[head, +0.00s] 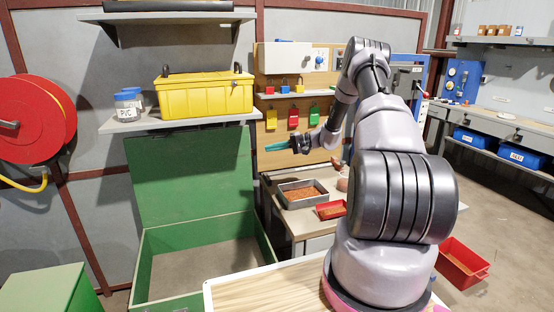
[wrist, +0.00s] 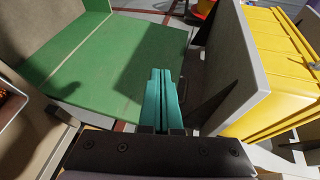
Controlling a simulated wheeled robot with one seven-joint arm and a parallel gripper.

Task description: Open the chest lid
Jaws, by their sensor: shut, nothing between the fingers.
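The green chest (head: 200,231) stands open on the floor at the lower left of the head view, with a bare grey-brown bottom inside. Its green lid (head: 185,180) stands upright at the back, below the wall shelf. The green panel of the lid (wrist: 125,72) also fills much of the wrist view, with a shadow on it. My gripper (head: 268,148) is to the right of the lid's upper right edge, apart from it in the head view. Its teal fingers (wrist: 163,72) are shut together with nothing between them.
A wall shelf (head: 180,123) above the lid holds a yellow case (head: 205,97) and jars (head: 127,104). A workbench with a metal tray (head: 303,195) and a red tray (head: 331,210) stands right of the chest. A red reel (head: 35,118) hangs at far left.

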